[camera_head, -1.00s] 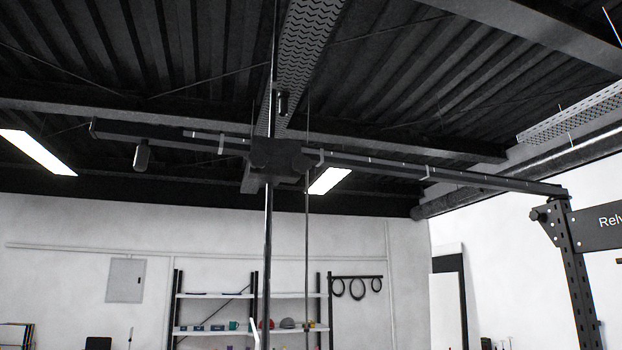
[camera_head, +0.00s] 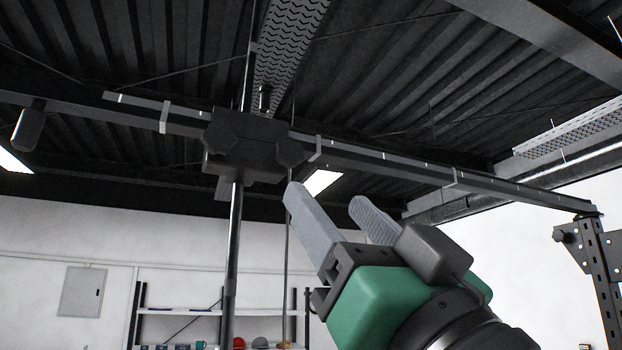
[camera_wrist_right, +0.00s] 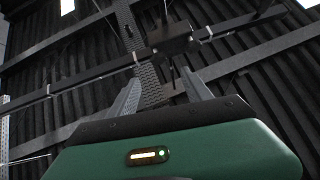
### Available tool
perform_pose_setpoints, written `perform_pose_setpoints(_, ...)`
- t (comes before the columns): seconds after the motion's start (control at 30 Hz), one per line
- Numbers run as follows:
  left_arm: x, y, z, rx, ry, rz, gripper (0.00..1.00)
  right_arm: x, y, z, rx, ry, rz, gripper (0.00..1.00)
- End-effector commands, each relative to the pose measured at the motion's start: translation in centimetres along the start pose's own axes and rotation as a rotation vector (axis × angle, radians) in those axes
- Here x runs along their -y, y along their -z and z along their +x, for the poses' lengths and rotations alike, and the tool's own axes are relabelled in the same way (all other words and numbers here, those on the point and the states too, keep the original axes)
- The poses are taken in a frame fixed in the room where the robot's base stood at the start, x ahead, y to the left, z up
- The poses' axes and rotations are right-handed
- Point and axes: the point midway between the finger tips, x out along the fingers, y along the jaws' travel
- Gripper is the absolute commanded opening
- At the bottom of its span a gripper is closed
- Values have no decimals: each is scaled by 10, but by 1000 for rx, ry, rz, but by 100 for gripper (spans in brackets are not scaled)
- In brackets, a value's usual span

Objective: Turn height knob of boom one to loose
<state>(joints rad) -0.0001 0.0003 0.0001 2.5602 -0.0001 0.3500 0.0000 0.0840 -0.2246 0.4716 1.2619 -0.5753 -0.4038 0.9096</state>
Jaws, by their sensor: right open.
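A dark clamp block (camera_head: 245,150) sits where the upright pole (camera_head: 233,240) meets the horizontal boom (camera_head: 385,168). A dark round knob (camera_head: 289,153) shows on the block's right side; I cannot tell for certain that it is the height knob. My right gripper (camera_head: 325,197) is below and to the right of the block, fingers apart and pointing up toward it. It looks empty and apart from the knob. In the right wrist view the gripper (camera_wrist_right: 160,92) has the dark clamp block (camera_wrist_right: 172,40) above and between its fingers; the knob's details are too dark there. My left gripper is not in view.
A dark perforated post (camera_head: 600,270) stands at the right, by the boom's end. A dark weight (camera_head: 28,125) hangs at the far left. A thin rod hangs beside the pole. Shelves (camera_head: 180,312) stand against the back wall. The air around the gripper looks free.

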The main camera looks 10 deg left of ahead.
Motion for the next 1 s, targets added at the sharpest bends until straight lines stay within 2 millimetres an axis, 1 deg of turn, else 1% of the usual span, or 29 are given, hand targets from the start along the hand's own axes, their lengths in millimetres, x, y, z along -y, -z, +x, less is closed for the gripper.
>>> perform_pose_setpoints(0.03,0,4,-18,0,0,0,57,-2,5,21,3,-2,3,58)
perform_pose_setpoints(0.2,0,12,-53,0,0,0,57,-7,4,70,4,-5,9,58)
perform_pose_setpoints(0.3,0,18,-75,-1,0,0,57,-6,3,95,7,-6,12,58)
perform_pose_setpoints(0.43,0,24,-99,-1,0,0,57,-6,2,120,7,-5,10,58)
perform_pose_setpoints(0.5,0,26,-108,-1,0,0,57,-6,1,129,6,-5,8,58)
perform_pose_setpoints(0.6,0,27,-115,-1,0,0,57,-4,0,136,5,-4,4,58)
perform_pose_setpoints(0.93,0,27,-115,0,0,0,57,-6,-6,138,6,-5,1,58)
perform_pose_setpoints(0.97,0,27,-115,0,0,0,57,-6,-6,138,6,-6,1,55)
perform_pose_setpoints(1.0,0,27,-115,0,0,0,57,-6,-6,138,6,-6,1,50)
